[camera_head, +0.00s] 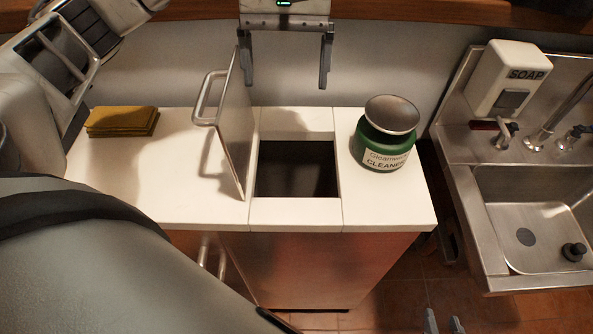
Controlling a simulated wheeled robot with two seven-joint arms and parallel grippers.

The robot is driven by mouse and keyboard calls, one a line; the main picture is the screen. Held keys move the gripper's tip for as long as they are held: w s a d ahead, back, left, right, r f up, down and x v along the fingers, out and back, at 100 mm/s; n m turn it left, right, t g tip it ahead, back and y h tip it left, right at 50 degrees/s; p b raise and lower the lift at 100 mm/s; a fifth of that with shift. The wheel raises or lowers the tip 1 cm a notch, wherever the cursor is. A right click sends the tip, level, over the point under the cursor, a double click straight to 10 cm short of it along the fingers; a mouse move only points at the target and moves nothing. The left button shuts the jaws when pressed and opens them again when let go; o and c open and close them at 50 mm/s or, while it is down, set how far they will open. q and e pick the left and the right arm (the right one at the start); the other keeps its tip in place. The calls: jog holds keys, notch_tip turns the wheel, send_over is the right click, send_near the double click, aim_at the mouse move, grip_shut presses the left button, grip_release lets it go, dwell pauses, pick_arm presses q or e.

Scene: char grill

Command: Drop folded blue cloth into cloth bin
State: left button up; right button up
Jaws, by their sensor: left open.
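No blue cloth shows in this view. The cloth bin's square opening (297,178) is in the white counter, with its lid (236,125) standing upright on the left side. The inside is dark, and I cannot make out any contents. My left gripper (286,84) hangs above and behind the opening, fingers pointing down, wide apart and empty. Only the fingertips of my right gripper (445,322) show at the bottom edge, apart with floor visible between them.
A folded olive-yellow cloth (122,121) lies on the counter's left part. A green cleaner jar (386,150) with a grey lid stands right of the opening. A steel sink (530,215) and soap dispenser (507,78) are at the right. My arm covers the lower left.

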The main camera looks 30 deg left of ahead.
pick_arm(q)
jog(key=p+v, duration=0.1)
jog(key=v, duration=0.7)
jog(key=shift+r+p, duration=0.3)
jog(key=shift+p, duration=0.05)
jog(key=shift+f, duration=0.1)
